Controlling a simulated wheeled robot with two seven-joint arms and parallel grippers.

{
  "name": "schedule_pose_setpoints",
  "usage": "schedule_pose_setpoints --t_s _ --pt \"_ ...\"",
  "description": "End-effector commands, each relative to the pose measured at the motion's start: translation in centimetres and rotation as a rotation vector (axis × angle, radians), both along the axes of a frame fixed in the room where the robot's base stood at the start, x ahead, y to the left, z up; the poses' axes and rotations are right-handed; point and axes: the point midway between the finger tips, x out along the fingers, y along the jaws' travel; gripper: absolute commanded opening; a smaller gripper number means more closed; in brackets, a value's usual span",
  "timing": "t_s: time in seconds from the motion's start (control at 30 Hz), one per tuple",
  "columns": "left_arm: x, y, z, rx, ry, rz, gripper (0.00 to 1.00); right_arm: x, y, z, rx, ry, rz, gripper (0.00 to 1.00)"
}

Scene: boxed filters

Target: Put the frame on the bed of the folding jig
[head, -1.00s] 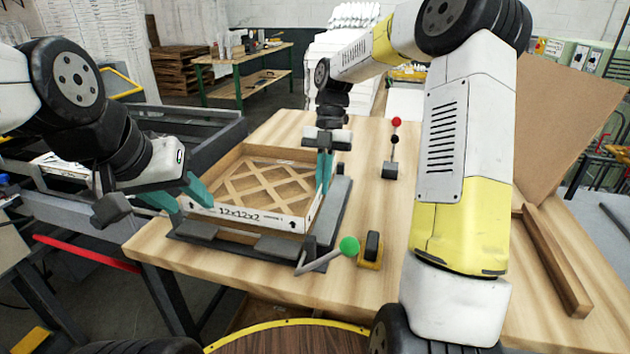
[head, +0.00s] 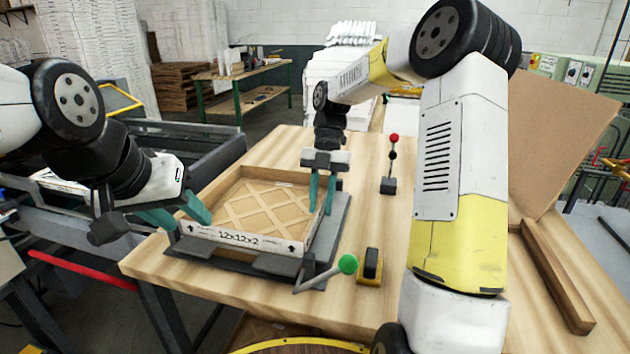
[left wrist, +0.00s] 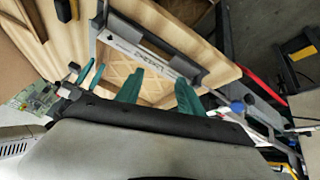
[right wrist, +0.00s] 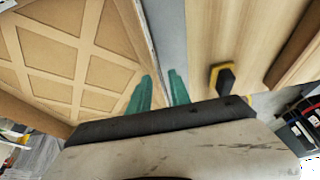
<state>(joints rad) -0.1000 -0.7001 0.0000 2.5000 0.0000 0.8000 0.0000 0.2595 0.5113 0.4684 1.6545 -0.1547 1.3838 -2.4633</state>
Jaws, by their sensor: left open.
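The frame (head: 238,239) is a square, shallow cardboard one with a diagonal lattice inside and "12x12x2" on its white front wall. It appears to rest level on the dark grey bed of the folding jig (head: 338,225); its underside is hidden. My left gripper (head: 178,213) is open at the frame's left front, and in the left wrist view its fingers (left wrist: 159,92) stand apart on either side of the frame's left wall. My right gripper (head: 322,193) is open at the right wall, with a finger on each side of it, also in the right wrist view (right wrist: 160,90).
A green-knobbed lever (head: 347,264) stands at the jig's front right, beside a yellow and black block (head: 370,266). A red-knobbed lever (head: 393,140) stands further back. A brown board (head: 560,140) and a wooden strip (head: 555,275) are at the right.

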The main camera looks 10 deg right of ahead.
Motion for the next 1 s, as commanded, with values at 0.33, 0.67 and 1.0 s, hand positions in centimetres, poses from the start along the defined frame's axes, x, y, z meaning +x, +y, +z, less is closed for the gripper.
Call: schedule_pose_setpoints --t_s 0.33,0.67,1.0 --pt "0.0 0.0 0.0 0.0 0.0 0.0 0.45 2.5 -1.0 6.5 0.001 -0.005 -0.001 0.24" --pt "0.0 0.0 0.0 0.0 0.0 0.0 0.45 3.9 -1.6 10.4 -0.004 -0.003 -0.006 0.24" --pt "0.0 0.0 0.0 0.0 0.0 0.0 0.45 -2.2 -0.9 14.3 -0.234 -0.151 -0.654 0.24"
